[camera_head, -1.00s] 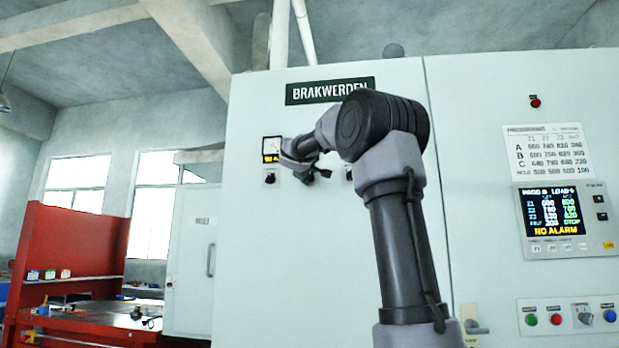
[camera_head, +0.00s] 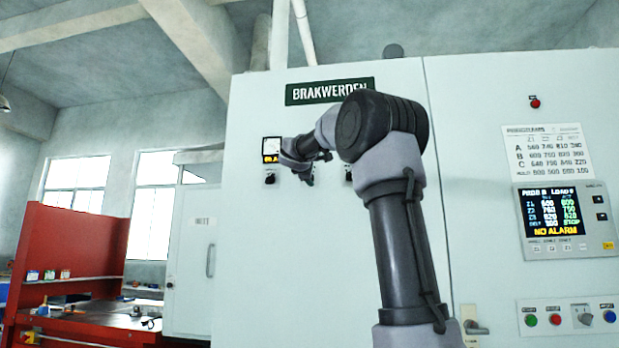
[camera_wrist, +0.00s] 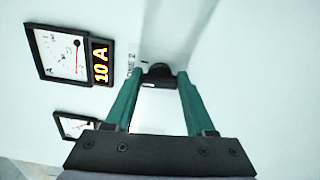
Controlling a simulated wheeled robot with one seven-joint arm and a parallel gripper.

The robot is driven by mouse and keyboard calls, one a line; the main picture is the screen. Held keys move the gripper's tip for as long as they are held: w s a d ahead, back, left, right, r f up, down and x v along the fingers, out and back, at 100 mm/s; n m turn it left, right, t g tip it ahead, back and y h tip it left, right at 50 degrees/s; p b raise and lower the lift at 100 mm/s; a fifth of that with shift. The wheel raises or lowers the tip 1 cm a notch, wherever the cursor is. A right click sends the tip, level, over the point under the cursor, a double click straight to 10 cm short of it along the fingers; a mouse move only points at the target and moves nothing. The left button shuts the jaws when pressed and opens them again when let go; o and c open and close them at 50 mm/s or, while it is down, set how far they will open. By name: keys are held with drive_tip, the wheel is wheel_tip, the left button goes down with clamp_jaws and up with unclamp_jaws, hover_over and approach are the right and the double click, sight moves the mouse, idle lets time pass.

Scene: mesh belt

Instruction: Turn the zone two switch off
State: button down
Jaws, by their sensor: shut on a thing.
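In the wrist view the zone two switch (camera_wrist: 160,70) is a small black knob on the pale cabinet face, beside printed lettering ending in "2". My gripper (camera_wrist: 160,80) has its two green fingers on either side of the knob and is shut on it. The fingers cover part of it, and its pointer position cannot be told. In the head view my gripper (camera_head: 306,176) is at the cabinet, and my arm hides the switch.
In the head view another black knob (camera_head: 270,178) sits left of my gripper, under a meter (camera_head: 272,145). A control screen (camera_head: 550,212) reads "NO ALARM", with coloured buttons (camera_head: 555,319) below. A red bench (camera_head: 75,255) stands far left.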

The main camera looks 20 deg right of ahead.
drive_tip(key=n, duration=0.4)
drive_tip(key=shift+a+n, duration=0.1)
drive_tip(key=shift+n, duration=0.2)
idle(0.3)
drive_tip(key=shift+c, duration=1.2)
unclamp_jaws()
drive_tip(key=v, duration=1)
drive_tip(key=shift+s+a, duration=0.25)
drive_tip(key=shift+s, duration=0.05)
